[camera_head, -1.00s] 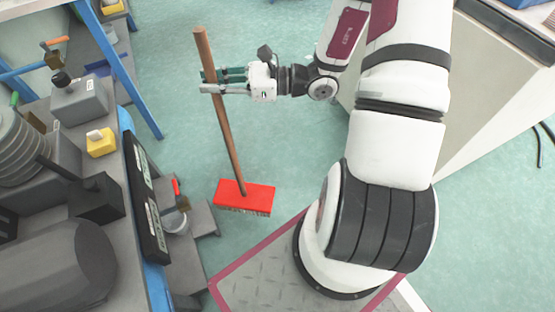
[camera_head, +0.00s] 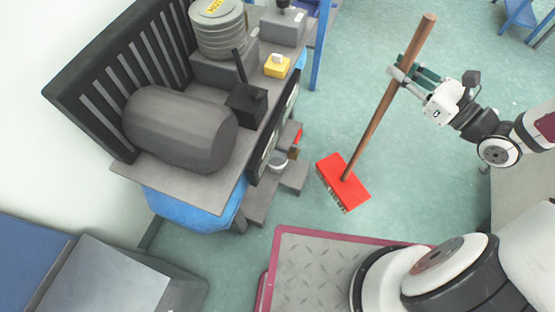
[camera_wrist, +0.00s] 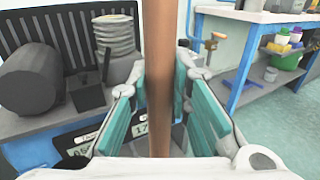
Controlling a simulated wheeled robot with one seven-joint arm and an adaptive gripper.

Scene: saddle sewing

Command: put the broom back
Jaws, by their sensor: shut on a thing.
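The broom has a brown wooden handle (camera_head: 384,103) and a red head (camera_head: 343,182) with bristles at its lower edge. It is upright but slants in the head view, with its head low, at or near the floor. My gripper (camera_head: 412,76) is shut on the handle near its top, in the upper right of the head view. In the wrist view the handle (camera_wrist: 158,80) runs vertically between the teal finger pads, and my gripper (camera_wrist: 160,110) is around it. The broom's head is hidden in the wrist view.
A grey sewing bench (camera_head: 190,175) with a dark cylinder (camera_head: 180,130) and slatted back stands left of the broom. A small shelf with a pot (camera_head: 277,163) sits close beside the broom head. A blue rack (camera_wrist: 262,65) is at right in the wrist view. Floor is open behind the broom.

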